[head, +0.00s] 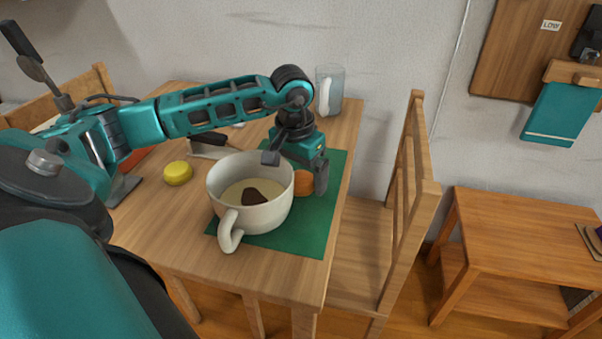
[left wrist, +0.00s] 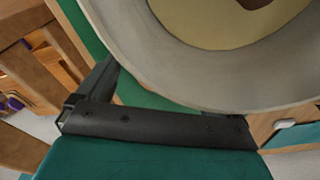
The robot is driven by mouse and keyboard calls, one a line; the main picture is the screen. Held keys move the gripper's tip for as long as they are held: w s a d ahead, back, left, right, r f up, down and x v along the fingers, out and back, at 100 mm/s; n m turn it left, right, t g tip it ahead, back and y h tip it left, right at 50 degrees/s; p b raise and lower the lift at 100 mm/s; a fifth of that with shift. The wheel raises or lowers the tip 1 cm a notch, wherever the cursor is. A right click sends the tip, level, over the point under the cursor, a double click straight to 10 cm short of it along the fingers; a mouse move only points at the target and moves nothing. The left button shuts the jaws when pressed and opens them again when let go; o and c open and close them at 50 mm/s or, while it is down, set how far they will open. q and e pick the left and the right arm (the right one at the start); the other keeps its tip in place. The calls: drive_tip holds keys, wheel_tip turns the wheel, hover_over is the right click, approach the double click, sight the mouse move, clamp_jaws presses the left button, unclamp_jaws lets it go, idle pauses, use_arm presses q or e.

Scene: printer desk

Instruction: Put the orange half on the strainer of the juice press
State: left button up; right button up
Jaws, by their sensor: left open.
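A large white cup-like vessel with a handle (head: 228,221) stands on the green mat. Inside it are a cream surface and a dark brown lump; I cannot tell whether it is the juice press with its strainer. It fills the upper right of the left wrist view (left wrist: 170,70). A small orange piece (head: 304,184), likely the orange half, shows just behind the vessel's right rim, partly hidden. My left gripper (head: 296,174) is open and points down there, its fingers on either side of the orange piece in the head view. The wrist view does not show the orange. My right gripper is not in view.
The green mat (head: 315,228) lies on a wooden table (head: 180,230). A yellow round item (head: 178,173) sits left of the vessel. A clear glass jug (head: 331,90) stands at the back. A wooden chair (head: 405,190) is close at the right edge.

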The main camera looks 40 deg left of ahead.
sight(300, 176)
use_arm(q)
drive_tip(key=shift+f, duration=0.25)
drive_tip(key=c, duration=1.2)
drive_tip(key=shift+r, duration=0.1)
drive_tip(key=shift+c, duration=0.2)
wheel_tip(300, 176, up, 20)
drive_tip(key=p, duration=0.4)
drive_tip(key=shift+p, duration=0.3)
